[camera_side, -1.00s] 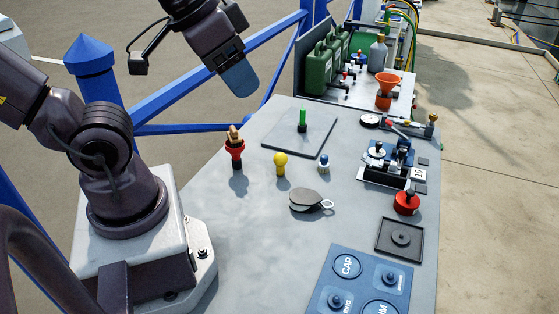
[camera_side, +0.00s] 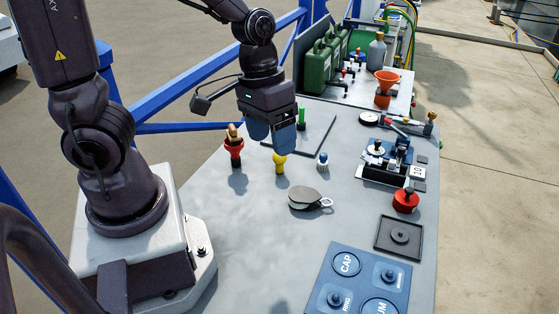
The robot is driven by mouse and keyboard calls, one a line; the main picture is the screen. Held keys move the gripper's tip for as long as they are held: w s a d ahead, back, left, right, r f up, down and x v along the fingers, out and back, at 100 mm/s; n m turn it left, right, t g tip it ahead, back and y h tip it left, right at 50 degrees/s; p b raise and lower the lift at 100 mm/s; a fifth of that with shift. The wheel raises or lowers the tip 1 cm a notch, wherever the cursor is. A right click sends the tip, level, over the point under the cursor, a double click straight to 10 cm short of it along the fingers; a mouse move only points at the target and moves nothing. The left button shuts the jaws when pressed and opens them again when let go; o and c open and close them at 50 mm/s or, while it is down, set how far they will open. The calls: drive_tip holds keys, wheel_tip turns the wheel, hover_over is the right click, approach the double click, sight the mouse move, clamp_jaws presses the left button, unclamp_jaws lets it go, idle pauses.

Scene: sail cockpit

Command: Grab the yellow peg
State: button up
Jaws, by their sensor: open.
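The yellow peg (camera_side: 280,164) stands upright on the grey table, with a round knob top and a narrower lower part. My gripper (camera_side: 272,138) points down above and just behind the peg in the picture, its blue fingers apart and empty. The fingertips seem close to the peg's top; I cannot tell the exact gap in depth. The peg is not held.
A red holder with a tan top (camera_side: 234,150) stands close left of the peg. A small blue-and-white peg (camera_side: 322,160) stands to the right. A grey pulley block (camera_side: 306,198) lies in front.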

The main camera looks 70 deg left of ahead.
wheel_tip(320, 180, down, 6)
drive_tip(key=w+a+n, duration=0.2)
drive_tip(key=a+n, duration=0.1)
drive_tip(key=n+t+y, duration=0.1)
drive_tip(key=n+y, duration=0.5)
approach(279, 163)
drive_tip(key=x, duration=0.8)
drive_tip(key=a+x, duration=0.1)
drive_tip(key=x, duration=0.3)
drive_tip(key=shift+w+a+r, duration=0.1)
drive_tip(key=shift+w, duration=0.15)
drive_tip(key=c, duration=1)
